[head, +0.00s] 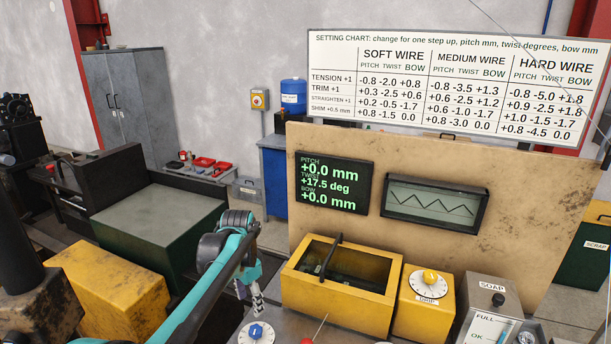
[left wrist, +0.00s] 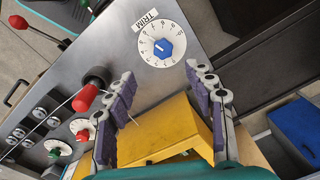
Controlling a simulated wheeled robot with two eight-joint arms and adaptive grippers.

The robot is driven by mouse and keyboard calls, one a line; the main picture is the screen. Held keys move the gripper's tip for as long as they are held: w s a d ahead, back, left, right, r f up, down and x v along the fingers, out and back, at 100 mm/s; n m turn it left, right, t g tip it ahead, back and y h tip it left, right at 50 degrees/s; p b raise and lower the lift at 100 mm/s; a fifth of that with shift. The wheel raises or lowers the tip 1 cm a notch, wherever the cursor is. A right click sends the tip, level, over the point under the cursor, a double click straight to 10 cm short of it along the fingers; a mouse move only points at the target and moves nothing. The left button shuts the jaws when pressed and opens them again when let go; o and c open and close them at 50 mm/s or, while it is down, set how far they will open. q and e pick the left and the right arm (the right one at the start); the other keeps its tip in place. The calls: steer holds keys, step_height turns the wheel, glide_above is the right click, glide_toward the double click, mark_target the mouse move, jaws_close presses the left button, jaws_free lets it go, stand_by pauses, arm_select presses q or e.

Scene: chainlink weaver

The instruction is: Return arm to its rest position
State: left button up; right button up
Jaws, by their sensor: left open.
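My left arm comes in from the lower left of the head view, and its gripper (head: 258,298) points down just above a white dial with a blue knob (head: 256,332). In the left wrist view the gripper (left wrist: 160,72) has its two purple-padded fingers wide apart, with nothing between them. The dial, marked TRIM (left wrist: 163,46), lies beyond the fingertips, and they look clear of it. My right gripper does not show in either view.
A yellow open-topped box (head: 336,310) with a dark handle stands right of my left gripper. A yellow DRIP unit (head: 425,305) and a SOAP unit (head: 487,312) follow. A red-knobbed lever (left wrist: 85,98) rises near the left finger. A display (head: 334,183) reads twist +17.5 deg.

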arm_select(q)
steer(key=s+r+n+t+b, duration=0.2)
steer(key=s+n+t, duration=0.15)
steer(key=s, duration=0.85)
steer(key=s+f+n+t+b, duration=0.2)
steer(key=s+f+n, duration=0.3)
steer(key=s, duration=0.7)
steer(key=shift+s+f+t, duration=0.15)
steer(key=shift+f+t, duration=0.4)
steer(key=shift+f, duration=0.15)
